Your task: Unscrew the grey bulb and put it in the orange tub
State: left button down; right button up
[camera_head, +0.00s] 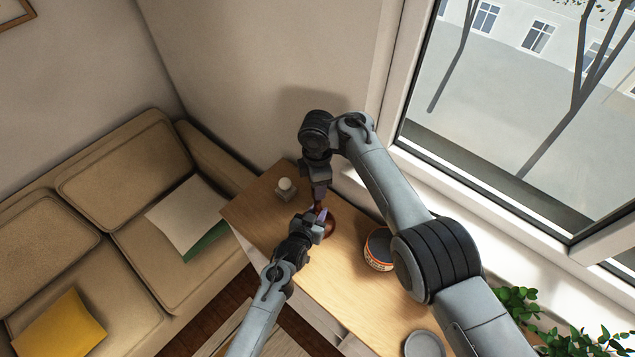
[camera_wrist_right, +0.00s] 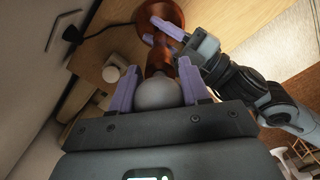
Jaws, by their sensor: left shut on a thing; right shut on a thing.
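A copper-brown lamp (camera_head: 329,226) stands on the wooden cabinet top, partly hidden by my grippers; its flared base and stem (camera_wrist_right: 166,14) show in the right wrist view. The grey bulb (camera_wrist_right: 157,93) sits at the end of the stem, between the lavender fingers of my right gripper (camera_wrist_right: 157,80), which is shut on it from above. My left gripper (camera_head: 319,221) is shut on the lamp below the bulb; its fingers also show at the stem in the wrist view. The orange tub (camera_head: 378,260), with an orange-and-white band and dark inside, stands right of the lamp, partly behind my right arm.
A white bulb (camera_head: 285,184) stands in a small block at the cabinet's far left. A grey round dish (camera_head: 424,345) lies near the front. A plant (camera_head: 560,335) is at the lower right. The window is right, a sofa (camera_head: 120,205) left. Some wood between lamp and tub is clear.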

jog(key=n, duration=0.9)
jog(key=shift+r, duration=0.45)
jog(key=shift+r, duration=0.7)
jog(key=shift+r, duration=2.05)
pick_arm(q)
jog(key=c, duration=0.8)
grip_release()
